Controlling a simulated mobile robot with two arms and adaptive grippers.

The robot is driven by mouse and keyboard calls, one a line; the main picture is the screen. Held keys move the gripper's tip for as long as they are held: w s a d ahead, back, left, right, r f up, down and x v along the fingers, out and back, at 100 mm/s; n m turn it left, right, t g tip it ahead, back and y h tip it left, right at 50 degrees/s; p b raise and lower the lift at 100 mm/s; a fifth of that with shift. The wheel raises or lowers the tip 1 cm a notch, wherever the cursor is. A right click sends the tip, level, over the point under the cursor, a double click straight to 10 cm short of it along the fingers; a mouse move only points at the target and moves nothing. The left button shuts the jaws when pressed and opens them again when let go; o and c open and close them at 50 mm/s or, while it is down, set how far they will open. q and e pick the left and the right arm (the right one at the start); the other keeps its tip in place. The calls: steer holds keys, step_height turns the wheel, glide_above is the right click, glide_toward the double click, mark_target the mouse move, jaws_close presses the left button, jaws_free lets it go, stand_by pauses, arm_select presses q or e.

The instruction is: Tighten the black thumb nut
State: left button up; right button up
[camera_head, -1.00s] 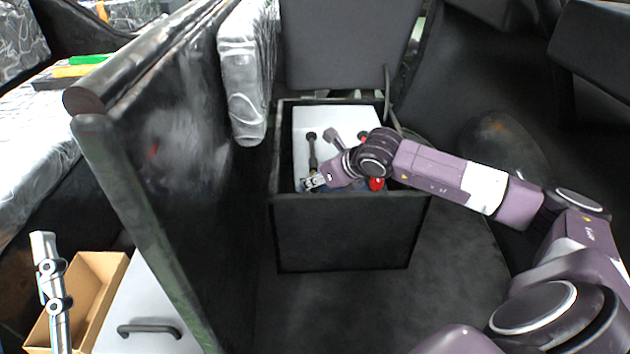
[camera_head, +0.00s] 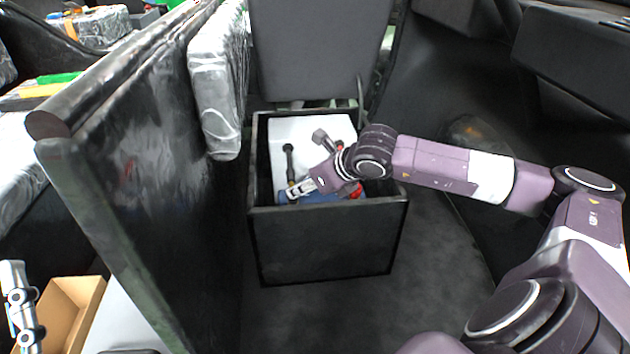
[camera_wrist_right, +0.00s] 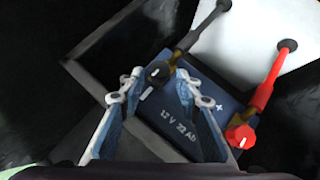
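The black thumb nut (camera_wrist_right: 157,72) sits on the near terminal of a blue battery (camera_wrist_right: 185,118) marked 12 V 22 Ah. A black cable (camera_wrist_right: 203,32) runs from this terminal to a white panel. My right gripper (camera_wrist_right: 158,85) is open, with one fingertip on each side of the nut; I cannot tell whether they touch it. In the head view, my right gripper (camera_head: 298,190) reaches down into the black box (camera_head: 325,240), and the nut is too small to make out.
A red knob (camera_wrist_right: 239,134) with a red cable (camera_wrist_right: 266,88) is at the battery's other terminal. The white panel (camera_head: 290,128) stands inside the box. A tall dark wall (camera_head: 150,180) rises left of the box. A cardboard box (camera_head: 75,310) is at lower left.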

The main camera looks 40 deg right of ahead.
steer(key=v, duration=0.6)
steer(key=shift+s, duration=0.2)
steer(key=shift+r, duration=0.15)
